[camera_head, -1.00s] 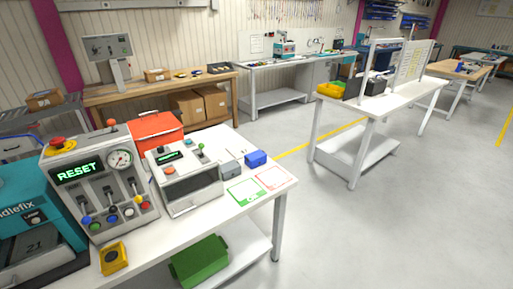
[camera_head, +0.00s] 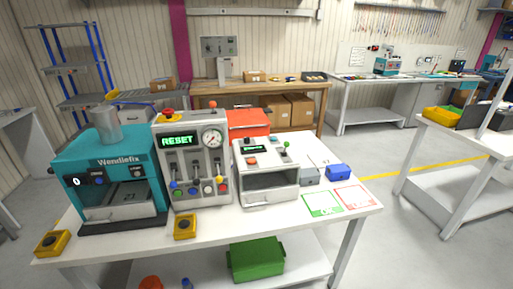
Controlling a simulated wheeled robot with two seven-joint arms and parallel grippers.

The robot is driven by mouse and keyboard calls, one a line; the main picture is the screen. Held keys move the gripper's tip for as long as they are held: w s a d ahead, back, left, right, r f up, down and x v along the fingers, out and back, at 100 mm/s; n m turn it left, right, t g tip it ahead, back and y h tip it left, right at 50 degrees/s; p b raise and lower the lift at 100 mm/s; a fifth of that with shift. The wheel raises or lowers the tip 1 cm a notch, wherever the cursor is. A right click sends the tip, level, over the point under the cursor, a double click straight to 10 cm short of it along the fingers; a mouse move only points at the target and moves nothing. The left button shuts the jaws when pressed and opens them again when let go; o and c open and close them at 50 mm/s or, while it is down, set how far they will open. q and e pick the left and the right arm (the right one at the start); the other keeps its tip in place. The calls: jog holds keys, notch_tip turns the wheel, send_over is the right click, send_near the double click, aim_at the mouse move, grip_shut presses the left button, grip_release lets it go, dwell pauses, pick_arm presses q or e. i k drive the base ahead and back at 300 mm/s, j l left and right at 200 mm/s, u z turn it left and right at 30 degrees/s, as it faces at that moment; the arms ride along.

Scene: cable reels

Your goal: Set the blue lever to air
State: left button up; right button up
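A grey control panel (camera_head: 192,135) stands on the white bench, with a green screen reading RESET, a round gauge and several levers in vertical slots. The blue lever (camera_head: 176,185) is the leftmost on the panel's front, with its blue knob low in its slot. Neither of my grippers shows in the view.
A teal Wendlefix machine (camera_head: 112,170) stands left of the panel, and a grey box device (camera_head: 266,172) stands right of it. A green crate (camera_head: 256,260) is on the lower shelf.

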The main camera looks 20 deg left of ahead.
aim_at(173, 184)
jog(key=u, duration=1.2)
jog(key=z, duration=1.3)
jog(key=j+u, duration=0.1)
jog(key=u, duration=0.3)
jog(key=i+j+u, duration=0.1)
jog(key=u, duration=0.3)
jog(key=i+j+u, duration=0.1)
jog(key=u, duration=0.3)
